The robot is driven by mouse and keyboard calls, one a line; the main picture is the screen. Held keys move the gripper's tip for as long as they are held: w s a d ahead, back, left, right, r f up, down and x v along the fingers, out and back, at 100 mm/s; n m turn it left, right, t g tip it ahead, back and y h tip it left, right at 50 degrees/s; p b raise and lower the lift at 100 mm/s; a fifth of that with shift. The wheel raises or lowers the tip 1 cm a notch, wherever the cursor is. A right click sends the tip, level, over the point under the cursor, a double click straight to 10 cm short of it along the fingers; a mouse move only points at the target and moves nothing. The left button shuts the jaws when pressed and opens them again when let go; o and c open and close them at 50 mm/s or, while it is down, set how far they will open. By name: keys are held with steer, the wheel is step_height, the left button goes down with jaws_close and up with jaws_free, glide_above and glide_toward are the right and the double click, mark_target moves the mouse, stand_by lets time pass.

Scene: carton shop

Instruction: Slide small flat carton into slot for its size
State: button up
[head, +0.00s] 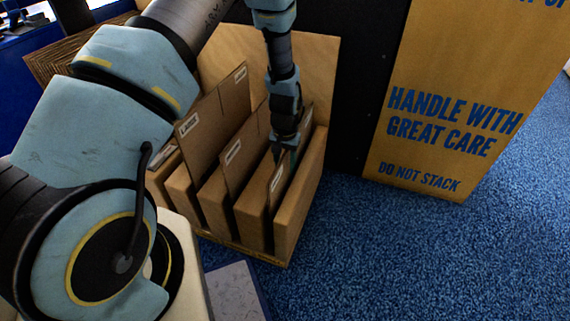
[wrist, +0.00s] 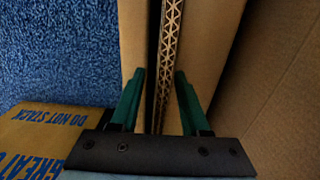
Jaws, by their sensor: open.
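The small flat carton (head: 277,190) stands on edge in the rightmost slot of the wooden slotted rack (head: 283,239), with a white label near its upper front corner. My gripper (head: 287,152) is over its top, pointing down. In the wrist view the carton's corrugated edge (wrist: 167,70) runs between the green fingers of my open gripper (wrist: 158,98). A gap shows on each side, so neither finger seems to press on it. The slot's bottom is hidden, so I cannot tell how deep the carton sits.
A tall carton labelled large (head: 217,115) and a medium one (head: 240,155) stand in slots to the left. A plywood panel (head: 318,75) rises behind the rack. A big yellow-brown box (head: 440,100) stands at right. Blue carpet (head: 420,250) is clear at front right.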

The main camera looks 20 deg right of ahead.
step_height(320, 180, up, 11)
steer(key=shift+f+p, duration=0.1)
steer(key=shift+p, duration=0.85)
steer(key=w+a+r+n+t, duration=0.1)
steer(key=a+r+n, duration=0.2)
steer(key=a+r, duration=0.65)
steer(key=a+r+n, duration=0.2)
steer(key=a+r, duration=0.4)
steer(key=a, duration=0.6)
steer(key=s+a+r+n, duration=0.3)
steer(key=s+a+r, duration=0.25)
steer(key=a, duration=0.45)
step_height(320, 180, up, 24)
steer(key=p, duration=2.5)
steer(key=shift+s+d+f+m+t, duration=0.2)
steer(key=shift+m+t, duration=0.1)
